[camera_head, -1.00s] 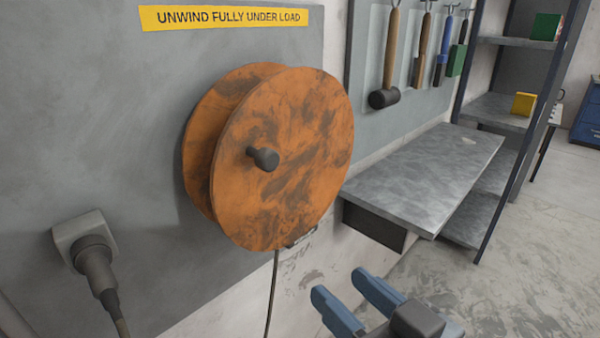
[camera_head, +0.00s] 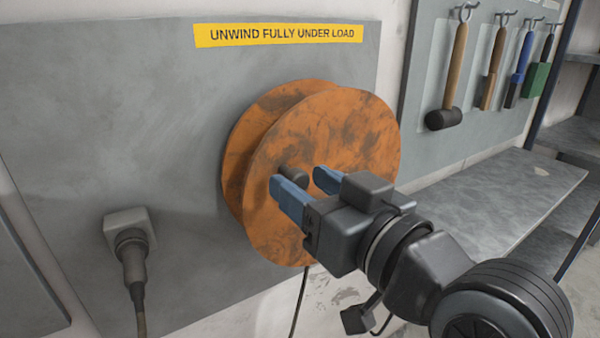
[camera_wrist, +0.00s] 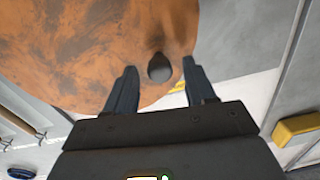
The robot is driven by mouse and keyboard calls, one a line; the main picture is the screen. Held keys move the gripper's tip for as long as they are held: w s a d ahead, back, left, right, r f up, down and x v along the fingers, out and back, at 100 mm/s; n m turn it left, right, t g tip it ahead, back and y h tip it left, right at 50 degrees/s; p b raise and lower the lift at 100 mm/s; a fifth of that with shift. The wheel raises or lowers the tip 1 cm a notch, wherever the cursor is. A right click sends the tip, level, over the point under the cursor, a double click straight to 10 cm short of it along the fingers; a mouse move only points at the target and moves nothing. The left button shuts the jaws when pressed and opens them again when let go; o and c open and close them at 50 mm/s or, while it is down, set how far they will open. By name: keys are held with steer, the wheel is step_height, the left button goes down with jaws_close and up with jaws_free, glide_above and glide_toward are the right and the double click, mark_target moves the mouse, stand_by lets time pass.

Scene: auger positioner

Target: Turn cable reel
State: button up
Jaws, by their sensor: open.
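The orange, dark-stained cable reel (camera_head: 335,135) is mounted on a grey wall panel, and its disc fills the upper left of the wrist view (camera_wrist: 70,45). A dark knob (camera_head: 294,174) sticks out from the disc's face. My gripper (camera_head: 308,182) is open in front of the reel, with its blue fingers pointing toward the disc. In the wrist view the knob (camera_wrist: 159,66) lies ahead of the fingertips, between their lines. The gripper looks empty. Whether a fingertip touches the disc cannot be told.
A plug in a socket (camera_head: 128,235) sits on the panel at lower left. A cable (camera_head: 300,300) hangs below the reel. A yellow label (camera_head: 279,35) is above it. A metal bench (camera_head: 500,205) and a tool board with a hammer (camera_head: 447,85) are to the right.

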steer(key=shift+x, duration=1.1)
jaws_close()
